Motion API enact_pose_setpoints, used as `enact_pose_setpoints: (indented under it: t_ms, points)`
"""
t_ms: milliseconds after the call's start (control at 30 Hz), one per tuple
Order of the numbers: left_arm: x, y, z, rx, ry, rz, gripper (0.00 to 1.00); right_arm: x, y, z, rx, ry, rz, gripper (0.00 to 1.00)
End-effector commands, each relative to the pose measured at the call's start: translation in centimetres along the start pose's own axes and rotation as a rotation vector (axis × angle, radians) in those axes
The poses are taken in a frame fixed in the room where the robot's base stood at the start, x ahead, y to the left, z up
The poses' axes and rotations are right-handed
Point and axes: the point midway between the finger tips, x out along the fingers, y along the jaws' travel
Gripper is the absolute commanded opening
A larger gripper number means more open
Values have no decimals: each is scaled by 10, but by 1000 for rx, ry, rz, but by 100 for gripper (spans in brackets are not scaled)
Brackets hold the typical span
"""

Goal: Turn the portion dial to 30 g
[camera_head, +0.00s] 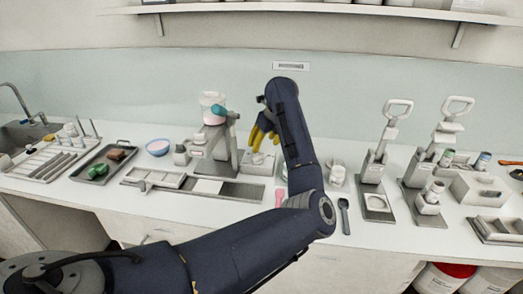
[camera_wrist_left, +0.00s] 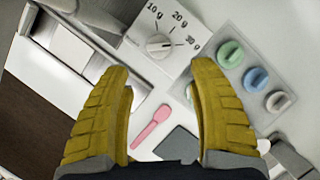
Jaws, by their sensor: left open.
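The portion dial (camera_wrist_left: 159,45) is a round white knob on a pale panel (camera_wrist_left: 183,63) marked 10 g, 20 g and 30 g. I cannot tell for sure which mark its pointer faces. My left gripper (camera_wrist_left: 160,72) is open, with its two yellow fingers spread. In the wrist view the dial shows just beyond the gap between the fingertips, and nothing is held. In the head view the left gripper (camera_head: 262,137) hangs above a pale box (camera_head: 257,165) beside the mill (camera_head: 216,143); the dial cannot be made out there. My right gripper is not in view.
A grey plate with green (camera_wrist_left: 230,54), blue (camera_wrist_left: 256,78) and grey (camera_wrist_left: 277,101) round pieces lies right of the dial panel. A pink spoon (camera_wrist_left: 151,126) lies nearby. Lever presses (camera_head: 378,150) stand to the right. A dark tray (camera_head: 104,163) lies left.

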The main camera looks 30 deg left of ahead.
Motion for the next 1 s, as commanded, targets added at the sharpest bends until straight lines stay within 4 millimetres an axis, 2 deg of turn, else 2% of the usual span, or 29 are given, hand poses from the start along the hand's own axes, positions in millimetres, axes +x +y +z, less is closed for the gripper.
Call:
enact_pose_setpoints:
  t_ms: [100, 300, 800, 900, 1000]
  points:
    - [-14, -1, -1, 0, 2, -2, 60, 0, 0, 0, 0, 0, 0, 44]
    - [-26, -1, -1, 0, 2, -1, 60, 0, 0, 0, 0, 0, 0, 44]
    - [-27, 0, 0, 1, 0, 1, 60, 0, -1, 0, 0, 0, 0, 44]
    - [-26, 7, 5, 14, -28, 27, 60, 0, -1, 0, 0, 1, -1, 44]
    - [-26, 26, 21, 54, -113, 111, 60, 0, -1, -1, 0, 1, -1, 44]
